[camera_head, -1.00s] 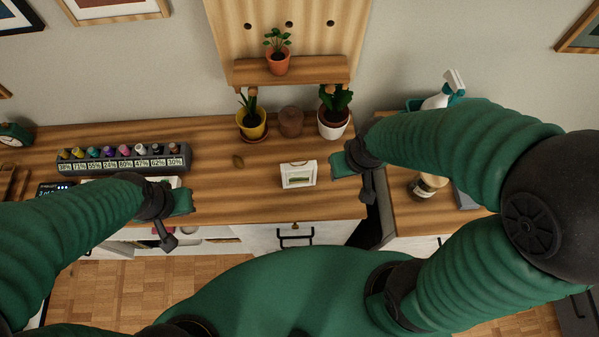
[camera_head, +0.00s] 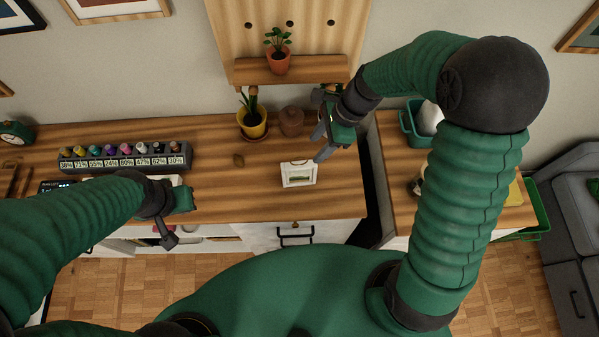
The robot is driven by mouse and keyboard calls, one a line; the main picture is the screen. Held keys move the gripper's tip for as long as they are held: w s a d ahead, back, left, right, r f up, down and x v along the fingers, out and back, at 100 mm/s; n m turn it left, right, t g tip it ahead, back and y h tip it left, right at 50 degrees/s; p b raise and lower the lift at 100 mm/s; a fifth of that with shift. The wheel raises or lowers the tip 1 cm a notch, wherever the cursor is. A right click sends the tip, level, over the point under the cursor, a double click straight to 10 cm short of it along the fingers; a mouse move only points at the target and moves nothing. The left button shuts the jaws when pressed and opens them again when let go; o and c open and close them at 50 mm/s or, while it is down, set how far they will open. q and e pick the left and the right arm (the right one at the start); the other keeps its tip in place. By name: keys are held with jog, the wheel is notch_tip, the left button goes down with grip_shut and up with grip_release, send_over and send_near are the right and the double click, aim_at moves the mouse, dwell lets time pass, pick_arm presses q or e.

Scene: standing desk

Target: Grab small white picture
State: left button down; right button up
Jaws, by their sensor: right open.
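A yellow plant pot (camera_head: 252,122) and a brown round pot (camera_head: 291,121) stand behind the picture. A rack of coloured bottles (camera_head: 124,158) is at the left. A teal bin (camera_head: 414,126) stands on the right-hand cabinet. The desk left of the picture is mostly clear.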

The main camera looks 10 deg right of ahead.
aim_at(301, 164)
jog(key=x, duration=0.7)
jog(key=shift+w+a+f, duration=0.1)
jog(key=shift+a+f, duration=0.05)
jog(key=shift+f, duration=0.15)
jog(key=x, duration=0.4)
jog(key=shift+a+f+p, duration=0.15)
jog(key=shift+f+p, duration=0.15)
jog(key=shift+w+a+f, duration=0.1)
jog(key=shift+w+f, duration=0.05)
jog(key=shift+f, duration=0.15)
grip_shut()
